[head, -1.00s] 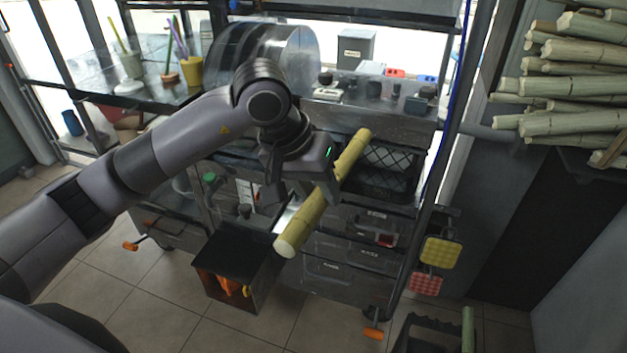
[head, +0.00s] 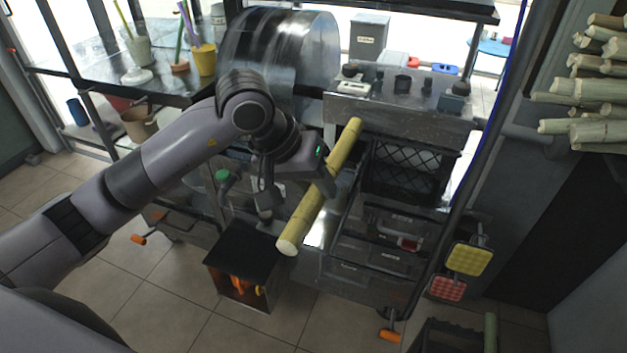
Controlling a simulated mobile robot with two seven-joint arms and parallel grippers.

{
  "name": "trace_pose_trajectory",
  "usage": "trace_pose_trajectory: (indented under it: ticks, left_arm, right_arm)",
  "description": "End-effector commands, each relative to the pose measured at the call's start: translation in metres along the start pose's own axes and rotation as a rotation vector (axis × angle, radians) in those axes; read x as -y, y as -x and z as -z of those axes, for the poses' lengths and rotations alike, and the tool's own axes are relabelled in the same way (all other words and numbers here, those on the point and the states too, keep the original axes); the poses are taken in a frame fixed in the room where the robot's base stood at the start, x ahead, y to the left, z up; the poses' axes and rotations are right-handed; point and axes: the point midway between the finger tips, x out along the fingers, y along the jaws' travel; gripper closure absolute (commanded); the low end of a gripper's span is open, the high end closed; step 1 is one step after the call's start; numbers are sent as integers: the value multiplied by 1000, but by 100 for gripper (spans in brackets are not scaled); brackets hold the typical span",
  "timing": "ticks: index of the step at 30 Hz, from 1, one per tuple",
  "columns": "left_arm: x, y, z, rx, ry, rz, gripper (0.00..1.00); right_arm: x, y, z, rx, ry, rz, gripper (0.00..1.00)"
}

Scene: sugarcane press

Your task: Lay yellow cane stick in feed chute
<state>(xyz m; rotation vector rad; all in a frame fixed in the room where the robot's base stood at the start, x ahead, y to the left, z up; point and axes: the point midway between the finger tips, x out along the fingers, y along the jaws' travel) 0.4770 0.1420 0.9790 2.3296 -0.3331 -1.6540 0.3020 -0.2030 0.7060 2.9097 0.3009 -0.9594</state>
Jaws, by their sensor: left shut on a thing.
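The yellow cane stick (head: 306,218) is a pale yellow, jointed rod. It slants from upper right to lower left, its cut end towards me. My left gripper (head: 325,178) is shut around its upper middle and holds it in front of the press machine. A shiny metal surface (head: 319,232) shows just right of the stick's lower part; I cannot tell whether this is the feed chute. The arm and stick hide part of the machine's front. My right gripper is not in view.
A dark open box with orange things inside (head: 242,258) stands below the stick's lower end. A black crate (head: 408,170) is right of the stick. A large metal drum (head: 290,50) is behind my arm. Stacked canes (head: 600,90) lie at far right.

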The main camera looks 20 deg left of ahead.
Motion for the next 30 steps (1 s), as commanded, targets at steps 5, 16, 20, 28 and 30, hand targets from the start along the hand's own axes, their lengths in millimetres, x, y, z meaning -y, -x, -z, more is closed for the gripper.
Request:
trace_pose_trajectory:
  ticks: [5, 16, 20, 28, 30]
  left_arm:
    - [5, -13, -5, -1, 1, -3, 95]
    - [18, -47, -16, -4, -1, 0, 95]
    - [22, -56, -19, -4, 0, -1, 95]
    - [25, -64, -22, -4, 0, -1, 95]
    - [25, -64, -22, -3, 0, -1, 95]
  right_arm:
    - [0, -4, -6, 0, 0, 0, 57]
    - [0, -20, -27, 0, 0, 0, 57]
    - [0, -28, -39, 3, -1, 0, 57]
    - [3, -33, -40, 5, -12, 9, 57]
    - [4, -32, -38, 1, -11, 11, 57]
